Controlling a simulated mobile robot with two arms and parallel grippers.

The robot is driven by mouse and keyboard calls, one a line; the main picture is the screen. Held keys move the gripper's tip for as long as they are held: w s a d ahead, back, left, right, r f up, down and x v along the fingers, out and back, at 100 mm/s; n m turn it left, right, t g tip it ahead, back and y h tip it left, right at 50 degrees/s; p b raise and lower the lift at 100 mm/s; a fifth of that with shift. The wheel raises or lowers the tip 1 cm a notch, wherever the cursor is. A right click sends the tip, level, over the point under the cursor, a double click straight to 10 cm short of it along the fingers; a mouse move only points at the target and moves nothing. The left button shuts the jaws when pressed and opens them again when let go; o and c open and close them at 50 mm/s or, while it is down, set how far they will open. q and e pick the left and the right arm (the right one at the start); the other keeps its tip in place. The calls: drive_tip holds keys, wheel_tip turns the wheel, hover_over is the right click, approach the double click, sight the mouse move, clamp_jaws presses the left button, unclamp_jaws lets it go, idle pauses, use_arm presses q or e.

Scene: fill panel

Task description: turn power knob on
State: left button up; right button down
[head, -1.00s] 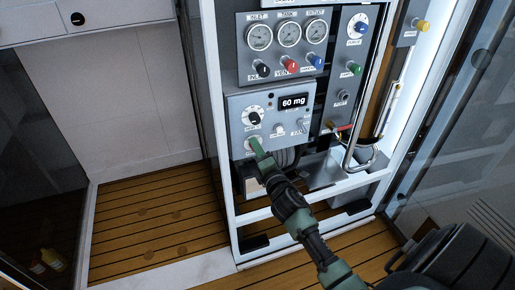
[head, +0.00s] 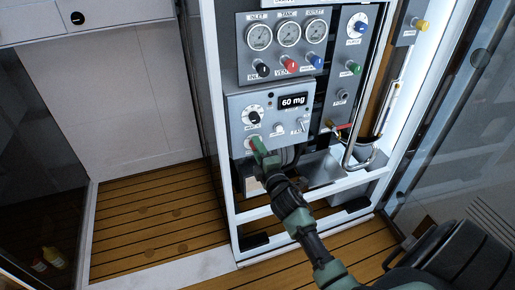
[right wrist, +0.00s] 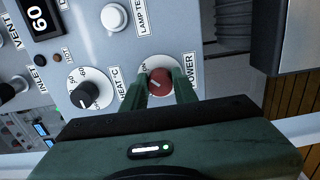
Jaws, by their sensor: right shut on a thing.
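The power knob (right wrist: 162,86) is a round red knob with a pale mark, beside the POWER label on the grey control panel (head: 238,113). In the head view it is mostly covered by my gripper at the panel's lower left. My right gripper (right wrist: 161,80) has its two green fingers on either side of the knob, shut on it. In the head view my right gripper (head: 258,146) reaches up to the panel from below. My left gripper is not in view.
The heat dial (right wrist: 86,94) and the lamp test button (right wrist: 115,17) are close to the fingers. Gauges and coloured knobs sit above. A white frame rail (head: 213,150) stands to the left.

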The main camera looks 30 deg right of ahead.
drive_tip(key=c, duration=1.1)
unclamp_jaws()
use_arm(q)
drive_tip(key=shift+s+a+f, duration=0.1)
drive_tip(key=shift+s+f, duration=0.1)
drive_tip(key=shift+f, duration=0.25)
use_arm(e)
drive_tip(key=v, duration=0.7)
drive_tip(key=shift+s, duration=0.4)
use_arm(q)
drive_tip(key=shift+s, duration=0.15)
